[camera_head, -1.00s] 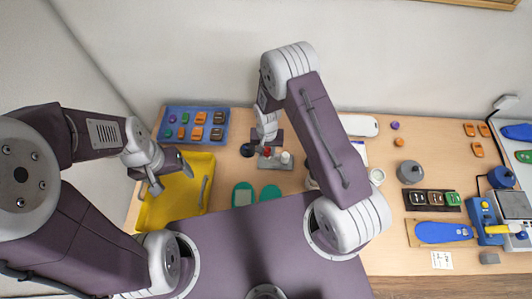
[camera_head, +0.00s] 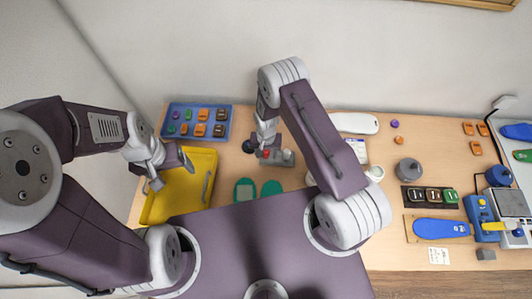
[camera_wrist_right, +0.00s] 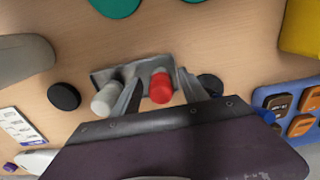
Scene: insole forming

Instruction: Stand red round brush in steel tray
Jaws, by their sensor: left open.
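The red round brush (camera_wrist_right: 160,88) stands roughly upright in the steel tray (camera_wrist_right: 102,77), beside a white brush (camera_wrist_right: 106,97). In the head view the red brush (camera_head: 266,154) and steel tray (camera_head: 276,162) are partly hidden by my right arm. My right gripper (camera_wrist_right: 160,82) has its fingers on either side of the red brush, with a visible gap on the left-hand side; the right-hand finger is very close, and I cannot tell if it touches. My left gripper (camera_head: 171,172) is open and empty over the upper left part of the yellow tray.
Green pads (camera_head: 245,191) lie in front of the steel tray. A dark round object (camera_wrist_right: 64,96) lies near the steel tray. Machines and parts fill the right side.

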